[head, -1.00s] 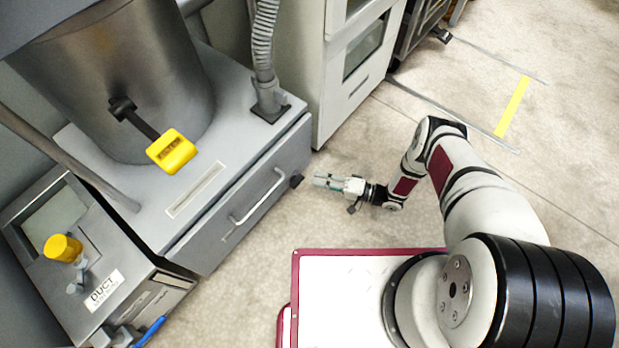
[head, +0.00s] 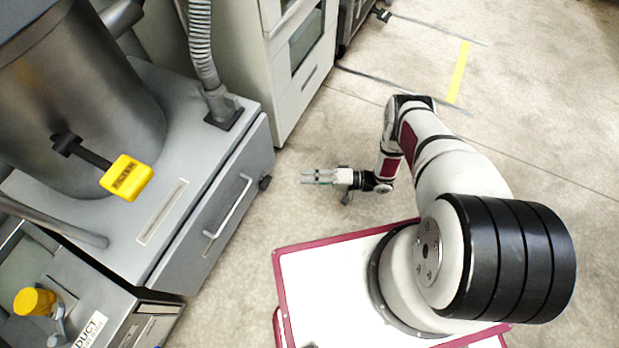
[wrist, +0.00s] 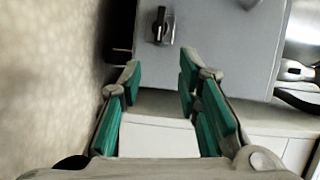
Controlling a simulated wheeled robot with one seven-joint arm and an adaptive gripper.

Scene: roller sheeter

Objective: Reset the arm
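My gripper (head: 312,177) is out over the floor in the head view, to the right of the grey drawer cabinet and apart from it. Its fingers are spread, with nothing visible between them. In the wrist view my gripper (wrist: 160,88) shows its green-padded fingers apart, with a grey panel and a pale surface beyond them. My arm bends up from my base and reaches left.
The grey cabinet has a drawer handle (head: 228,206) facing my gripper. A metal drum (head: 80,100) with a yellow-tagged handle (head: 127,177) stands on it. A DUCT-labelled box (head: 75,300) is at lower left. A white cabinet (head: 290,60) stands behind. Floor at right is open.

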